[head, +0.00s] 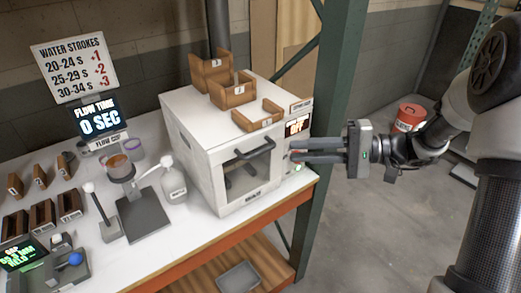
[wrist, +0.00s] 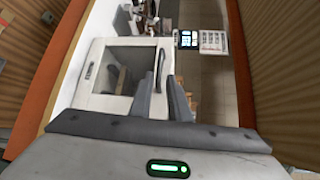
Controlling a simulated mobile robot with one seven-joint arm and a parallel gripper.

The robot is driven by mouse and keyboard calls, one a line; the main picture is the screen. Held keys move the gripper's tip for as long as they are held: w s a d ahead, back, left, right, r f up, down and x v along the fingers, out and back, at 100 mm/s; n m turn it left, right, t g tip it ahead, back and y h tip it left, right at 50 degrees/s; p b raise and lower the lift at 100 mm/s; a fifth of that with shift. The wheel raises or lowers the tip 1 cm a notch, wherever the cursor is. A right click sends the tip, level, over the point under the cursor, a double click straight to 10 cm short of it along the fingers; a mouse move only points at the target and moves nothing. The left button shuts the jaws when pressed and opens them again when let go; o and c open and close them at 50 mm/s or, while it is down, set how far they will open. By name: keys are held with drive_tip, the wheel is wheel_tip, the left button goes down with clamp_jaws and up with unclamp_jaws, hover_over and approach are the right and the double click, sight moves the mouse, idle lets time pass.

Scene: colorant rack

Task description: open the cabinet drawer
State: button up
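The white cabinet (head: 195,135) stands on the right end of the bench. Its front has a dark window and a dark bar handle (head: 254,149) along the upper edge. The front looks closed. In the wrist view the cabinet front (wrist: 118,75) lies beyond the fingers, with its handle (wrist: 161,68) close to the fingertips. My gripper (head: 293,150) is right of the cabinet front, its fingers pointing left past the display side. The fingers are a little apart with nothing between them. They also show in the wrist view (wrist: 172,88). The handle appears apart from them.
Wooden bins (head: 234,92) sit on top of the cabinet. A green post (head: 333,100) stands behind my gripper. A white bottle (head: 173,182) and a dispensing stand (head: 143,215) are to the left. A grey tray (head: 239,276) lies on the lower shelf. Floor right of the bench is mostly clear.

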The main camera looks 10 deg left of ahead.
sight(264, 152)
drive_tip(key=a, duration=0.3)
drive_tip(key=a+f, duration=0.1)
drive_tip(key=a, duration=0.2)
drive_tip(key=s+a, duration=0.1)
drive_tip(key=a, duration=0.3)
drive_tip(key=shift+a+f+p, duration=0.1)
drive_tip(key=shift+f+p, duration=0.2)
drive_tip(key=shift+p, duration=0.1)
clamp_jaws()
